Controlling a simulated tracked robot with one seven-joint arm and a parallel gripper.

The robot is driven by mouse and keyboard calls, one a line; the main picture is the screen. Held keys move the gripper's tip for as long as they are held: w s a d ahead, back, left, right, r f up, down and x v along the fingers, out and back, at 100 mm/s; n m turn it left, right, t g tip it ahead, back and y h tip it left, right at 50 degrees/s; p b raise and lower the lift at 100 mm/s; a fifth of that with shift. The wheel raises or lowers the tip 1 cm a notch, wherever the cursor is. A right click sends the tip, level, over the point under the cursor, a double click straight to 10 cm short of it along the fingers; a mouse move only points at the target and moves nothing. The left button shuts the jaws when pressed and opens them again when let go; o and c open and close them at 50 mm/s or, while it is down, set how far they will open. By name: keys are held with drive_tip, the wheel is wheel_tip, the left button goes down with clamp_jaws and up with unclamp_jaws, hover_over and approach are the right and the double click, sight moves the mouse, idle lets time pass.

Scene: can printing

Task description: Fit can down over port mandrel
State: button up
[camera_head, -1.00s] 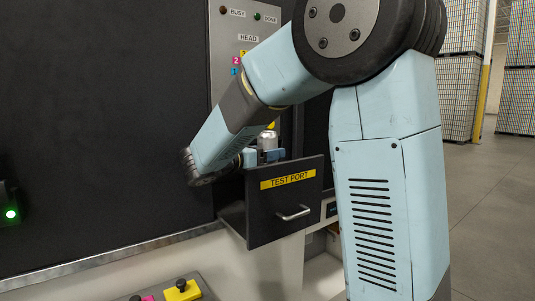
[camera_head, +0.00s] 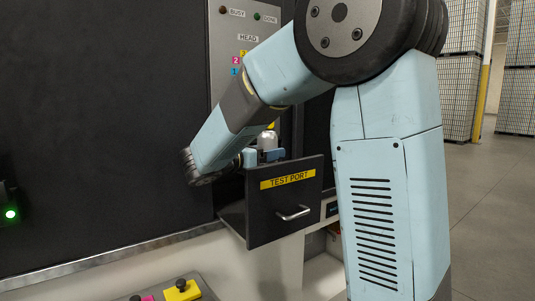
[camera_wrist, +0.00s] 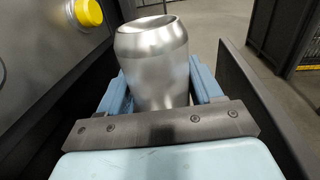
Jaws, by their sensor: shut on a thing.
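The bare silver can (camera_wrist: 152,62) stands between the two blue fingers of my gripper (camera_wrist: 163,84) in the wrist view. My gripper is shut on the can from its sides. In the head view the can (camera_head: 267,140) shows above the top edge of the open test port drawer (camera_head: 285,203), with my gripper (camera_head: 264,155) at it. The can looks about upright there. The port mandrel is hidden in both views, and I cannot tell how far the can sits over it.
The drawer's dark walls stand close on both sides of my gripper; the right wall (camera_wrist: 258,110) shows in the wrist view. A yellow button (camera_wrist: 89,12) is on the panel at the upper left. The drawer front has a metal handle (camera_head: 293,213). Pallet stacks (camera_head: 463,70) stand far off.

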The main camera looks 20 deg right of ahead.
drive_tip(key=shift+f, duration=4.5)
drive_tip(key=o, duration=1.1)
drive_tip(key=v, duration=1.3)
drive_tip(key=shift+s+a, duration=0.1)
drive_tip(key=shift+a, duration=0.3)
drive_tip(key=shift+f, duration=0.1)
